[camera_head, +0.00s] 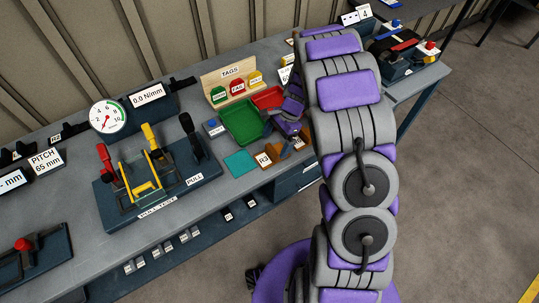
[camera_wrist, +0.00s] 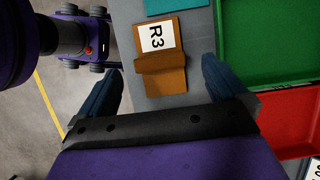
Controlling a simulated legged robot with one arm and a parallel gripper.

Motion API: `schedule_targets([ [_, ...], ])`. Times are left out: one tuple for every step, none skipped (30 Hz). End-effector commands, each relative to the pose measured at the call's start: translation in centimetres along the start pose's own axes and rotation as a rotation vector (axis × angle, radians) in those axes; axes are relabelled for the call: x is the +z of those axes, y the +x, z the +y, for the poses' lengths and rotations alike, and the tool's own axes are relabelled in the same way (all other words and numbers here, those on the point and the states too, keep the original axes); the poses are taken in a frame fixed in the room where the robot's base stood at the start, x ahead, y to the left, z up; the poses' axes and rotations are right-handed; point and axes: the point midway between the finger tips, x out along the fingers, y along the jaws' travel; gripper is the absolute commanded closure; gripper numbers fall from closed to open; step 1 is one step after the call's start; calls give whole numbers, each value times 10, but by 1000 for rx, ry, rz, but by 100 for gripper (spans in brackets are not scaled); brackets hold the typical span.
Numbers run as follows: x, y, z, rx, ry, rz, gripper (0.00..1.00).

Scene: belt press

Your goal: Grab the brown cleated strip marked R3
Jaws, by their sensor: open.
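The brown cleated strip marked R3 (camera_wrist: 165,82) lies flat on the grey bench in the wrist view, with a raised cleat across it and a white R3 label on its far part. It also shows in the head view (camera_head: 281,153), partly hidden by my arm. My gripper (camera_wrist: 160,76) is open and empty. Its two dark blue fingers stand apart, one left and one right of the strip in the wrist view. I see no contact with the strip; the height gap is hard to tell. In the head view my gripper (camera_head: 290,122) is just above the strip, partly hidden.
A green tray (camera_head: 244,122) and a red tray (camera_head: 268,98) sit behind the strip. A teal pad (camera_head: 240,162) lies to its left. The pull test rig (camera_head: 155,180) stands further left. The bench's front edge is close by.

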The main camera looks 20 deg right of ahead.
Motion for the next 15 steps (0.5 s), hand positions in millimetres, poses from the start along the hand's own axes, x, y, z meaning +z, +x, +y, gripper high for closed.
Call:
schedule_targets([
  [-1,1,0,-1,1,-1,0],
  [-1,3,0,-1,1,-1,0],
  [-1,6,0,0,1,-1,0],
  [0,8,0,0,1,-1,0],
  [1,12,-1,2,1,0,0],
  [2,18,-1,4,0,2,0],
  [3,23,-2,5,0,2,0],
  [4,28,-2,5,0,2,0],
  [5,35,-2,7,0,3,0],
  [6,40,-3,7,0,4,0],
  [7,44,-3,7,1,5,0],
  [7,50,-3,6,2,6,0],
  [7,53,-3,6,2,7,0],
  [7,55,-3,6,1,8,0],
  [7,56,-3,5,1,8,0],
])
